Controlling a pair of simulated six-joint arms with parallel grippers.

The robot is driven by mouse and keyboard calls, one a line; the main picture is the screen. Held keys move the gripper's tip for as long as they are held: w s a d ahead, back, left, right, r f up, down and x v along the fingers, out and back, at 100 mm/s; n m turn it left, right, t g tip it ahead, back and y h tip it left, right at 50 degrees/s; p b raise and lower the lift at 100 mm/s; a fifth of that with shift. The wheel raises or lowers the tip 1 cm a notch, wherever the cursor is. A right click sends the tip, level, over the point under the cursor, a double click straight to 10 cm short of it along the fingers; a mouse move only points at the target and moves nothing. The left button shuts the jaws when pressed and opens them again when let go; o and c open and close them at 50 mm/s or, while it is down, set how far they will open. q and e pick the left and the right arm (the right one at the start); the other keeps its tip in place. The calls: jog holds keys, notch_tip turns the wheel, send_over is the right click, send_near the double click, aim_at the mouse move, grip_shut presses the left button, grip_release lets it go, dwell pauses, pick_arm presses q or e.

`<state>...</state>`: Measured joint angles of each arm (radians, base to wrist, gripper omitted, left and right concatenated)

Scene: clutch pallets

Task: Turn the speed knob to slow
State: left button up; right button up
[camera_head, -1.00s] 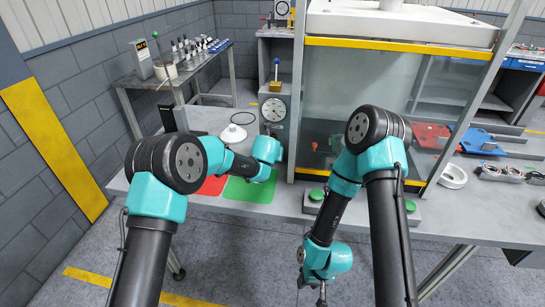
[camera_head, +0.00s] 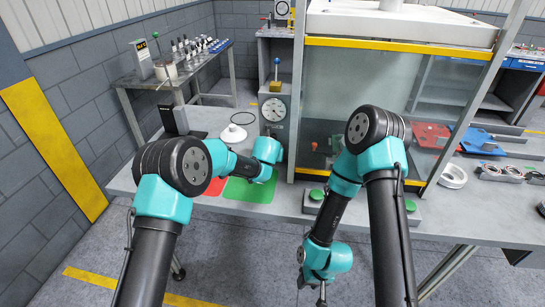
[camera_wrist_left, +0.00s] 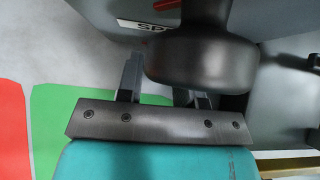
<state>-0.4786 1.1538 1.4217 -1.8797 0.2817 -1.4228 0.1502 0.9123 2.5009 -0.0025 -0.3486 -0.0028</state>
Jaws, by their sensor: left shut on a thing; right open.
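The speed knob (camera_wrist_left: 203,62) is a large dark rounded knob in the left wrist view, beside a partly hidden white label (camera_wrist_left: 146,24) starting "SP". My left gripper (camera_wrist_left: 168,80) is shut on the knob; one finger shows at its left side, and the other is mostly hidden behind it. The knob's pointer setting cannot be read. In the head view my left wrist covers the knob at the foot of the grey gauge box (camera_head: 267,102). My right gripper (camera_head: 322,297) hangs low in front of the bench, small in the picture, empty and open.
Red and green mats (camera_head: 247,190) lie on the bench (camera_head: 150,183) under my left wrist. A glass-fronted press enclosure (camera_head: 345,90) stands just right of the gauge box. A green-button panel (camera_head: 312,204) sits at the bench front, near my right arm.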

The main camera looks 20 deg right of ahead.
pick_arm(q)
jog(key=shift+w+a+r+n+g+h, duration=0.1)
jog(key=shift+n+g+h, duration=0.3)
jog(key=shift+h, duration=0.5)
jog(key=o, duration=0.9)
jog(key=v, duration=1.7)
jog(key=shift+a, duration=0.25)
